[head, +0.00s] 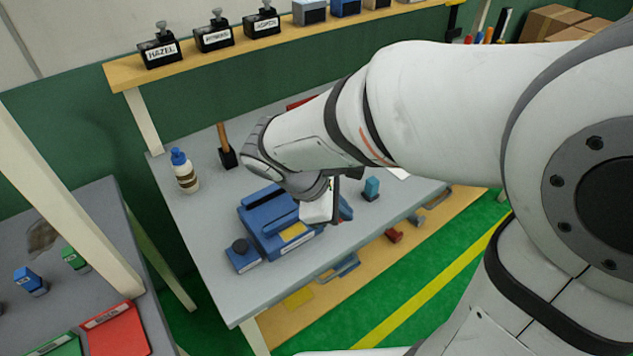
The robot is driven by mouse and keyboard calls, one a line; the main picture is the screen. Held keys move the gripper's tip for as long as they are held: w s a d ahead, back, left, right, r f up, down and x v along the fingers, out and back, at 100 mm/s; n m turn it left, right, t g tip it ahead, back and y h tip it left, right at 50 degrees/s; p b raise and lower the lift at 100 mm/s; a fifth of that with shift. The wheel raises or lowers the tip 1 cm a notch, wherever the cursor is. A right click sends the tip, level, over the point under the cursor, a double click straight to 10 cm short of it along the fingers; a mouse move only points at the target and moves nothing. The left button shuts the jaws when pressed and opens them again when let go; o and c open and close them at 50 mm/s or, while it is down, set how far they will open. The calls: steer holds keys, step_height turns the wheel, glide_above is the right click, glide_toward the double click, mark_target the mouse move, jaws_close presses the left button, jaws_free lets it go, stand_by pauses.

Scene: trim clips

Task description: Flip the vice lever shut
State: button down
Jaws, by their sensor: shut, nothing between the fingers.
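The blue vice (260,213) sits on the grey workbench, left of my gripper. It has a yellow patch on its near side and a low blue block with a black knob (240,246) at its left front. My gripper (337,217) is shut and empty, pointing down at the right end of the vice. A blue part (346,208) shows just behind its fingers. I cannot tell whether this is the vice lever, nor whether the fingers touch it. My wrist and forearm hide part of the vice's right side and the bench behind.
A blue-capped bottle (185,171) and a wooden-handled tool (226,150) stand toward the back left of the workbench (215,270). A small blue object (371,188) stands right of my gripper. A shelf (130,76) with labelled black clips runs behind. The bench's front left is clear.

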steer(key=w+a+f+n+t+h+b, duration=0.2)
steer(key=a+f+n+t, duration=0.2)
steer(key=a+n, duration=0.4)
steer(key=shift+a+f+n, duration=0.3)
steer(key=shift+a+f, duration=0.2)
steer(key=shift+a, duration=0.6)
steer(key=x, duration=1)
steer(key=shift+d+r, duration=0.15)
steer(key=shift+d, duration=0.05)
steer(key=shift+a, duration=0.15)
